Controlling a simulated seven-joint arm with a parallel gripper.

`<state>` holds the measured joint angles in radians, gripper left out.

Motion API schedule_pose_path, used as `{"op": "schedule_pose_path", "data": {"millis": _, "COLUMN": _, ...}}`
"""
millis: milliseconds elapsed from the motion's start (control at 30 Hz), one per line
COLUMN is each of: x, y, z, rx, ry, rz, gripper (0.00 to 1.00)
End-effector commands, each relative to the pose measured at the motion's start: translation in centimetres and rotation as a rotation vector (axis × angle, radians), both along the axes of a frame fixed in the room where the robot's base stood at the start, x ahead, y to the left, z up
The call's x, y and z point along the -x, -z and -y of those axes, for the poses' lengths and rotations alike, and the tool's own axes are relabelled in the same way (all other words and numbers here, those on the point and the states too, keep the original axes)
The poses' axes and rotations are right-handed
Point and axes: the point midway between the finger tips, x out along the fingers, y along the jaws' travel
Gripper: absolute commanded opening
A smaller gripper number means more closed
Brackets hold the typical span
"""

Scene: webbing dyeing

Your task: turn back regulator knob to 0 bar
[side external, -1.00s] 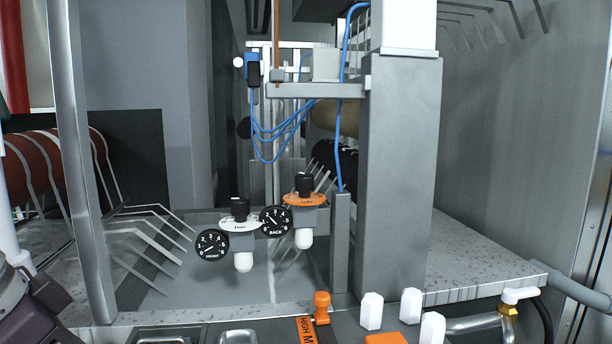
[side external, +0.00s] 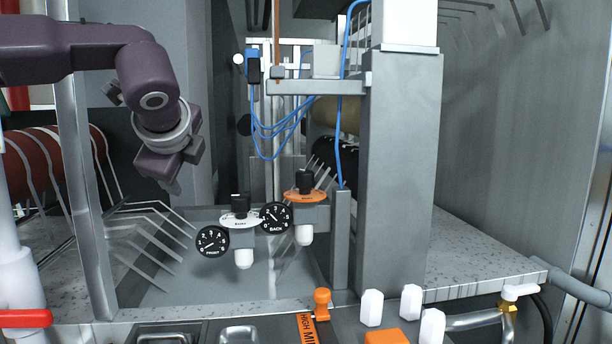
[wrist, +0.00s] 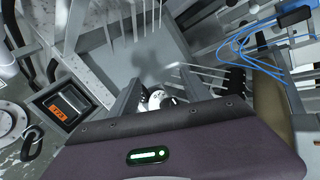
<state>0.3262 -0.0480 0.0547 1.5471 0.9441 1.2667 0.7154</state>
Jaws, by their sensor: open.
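The back regulator has a black knob (side external: 304,182) on an orange disc (side external: 305,195). Its black gauge (side external: 276,217), marked BACK, has a needle that seems to point up and left, clear of the 0; I cannot read it exactly. The front regulator has a black knob (side external: 239,204) on a white disc (side external: 240,219), with a gauge marked FRONT (side external: 212,241). My gripper (side external: 172,187) hangs left of and above both regulators, touching neither. In the wrist view, my open gripper (wrist: 155,88) has a white round part (wrist: 158,98) showing beyond and between its fingers.
A grey post (side external: 400,170) stands right of the regulators, with blue cables (side external: 275,135) behind them. Thin metal prongs (side external: 150,235) stick out below my gripper. An orange-capped fitting (side external: 322,302) and white-capped parts (side external: 372,308) stand in front.

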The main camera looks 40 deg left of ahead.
Motion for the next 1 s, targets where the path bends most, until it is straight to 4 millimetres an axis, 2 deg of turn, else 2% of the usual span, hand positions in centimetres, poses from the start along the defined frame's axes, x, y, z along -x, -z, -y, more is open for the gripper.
{"op": "schedule_pose_path", "data": {"millis": 33, "x": -4.4, "y": 0.1, "z": 1.4, "rx": -0.24, "ry": 0.151, "rz": -0.083, "gripper": 0.56}}
{"op": "schedule_pose_path", "data": {"millis": 67, "x": -7.0, "y": -0.2, "z": 2.5, "rx": -0.399, "ry": 0.245, "rz": -0.13, "gripper": 0.56}}
{"op": "schedule_pose_path", "data": {"millis": 100, "x": -10.2, "y": -0.4, "z": 4.6, "rx": -0.606, "ry": 0.362, "rz": -0.191, "gripper": 0.56}}
{"op": "schedule_pose_path", "data": {"millis": 167, "x": -14.1, "y": -0.5, "z": 8.3, "rx": -0.891, "ry": 0.512, "rz": -0.27, "gripper": 0.56}}
{"op": "schedule_pose_path", "data": {"millis": 200, "x": -16.1, "y": -0.3, "z": 10.8, "rx": -1.055, "ry": 0.591, "rz": -0.311, "gripper": 0.56}}
{"op": "schedule_pose_path", "data": {"millis": 233, "x": -17.3, "y": -0.2, "z": 12.6, "rx": -1.162, "ry": 0.638, "rz": -0.336, "gripper": 0.56}}
{"op": "schedule_pose_path", "data": {"millis": 267, "x": -17.9, "y": 0.3, "z": 13.7, "rx": -1.23, "ry": 0.666, "rz": -0.354, "gripper": 0.56}}
{"op": "schedule_pose_path", "data": {"millis": 300, "x": -17.6, "y": 2.1, "z": 13.0, "rx": -1.211, "ry": 0.656, "rz": -0.356, "gripper": 0.56}}
{"op": "schedule_pose_path", "data": {"millis": 400, "x": -17.7, "y": 4.3, "z": 12.7, "rx": -1.204, "ry": 0.65, "rz": -0.349, "gripper": 0.56}}
{"op": "schedule_pose_path", "data": {"millis": 467, "x": -18.2, "y": 4.5, "z": 12.2, "rx": -1.2, "ry": 0.645, "rz": -0.347, "gripper": 0.56}}
{"op": "schedule_pose_path", "data": {"millis": 733, "x": -22.5, "y": 4.4, "z": 9.6, "rx": -1.197, "ry": 0.64, "rz": -0.345, "gripper": 0.56}}
{"op": "schedule_pose_path", "data": {"millis": 833, "x": -23.3, "y": 4.4, "z": 9.1, "rx": -1.196, "ry": 0.64, "rz": -0.344, "gripper": 0.56}}
{"op": "schedule_pose_path", "data": {"millis": 1000, "x": -23.6, "y": 4.4, "z": 9.0, "rx": -1.197, "ry": 0.641, "rz": -0.344, "gripper": 0.56}}
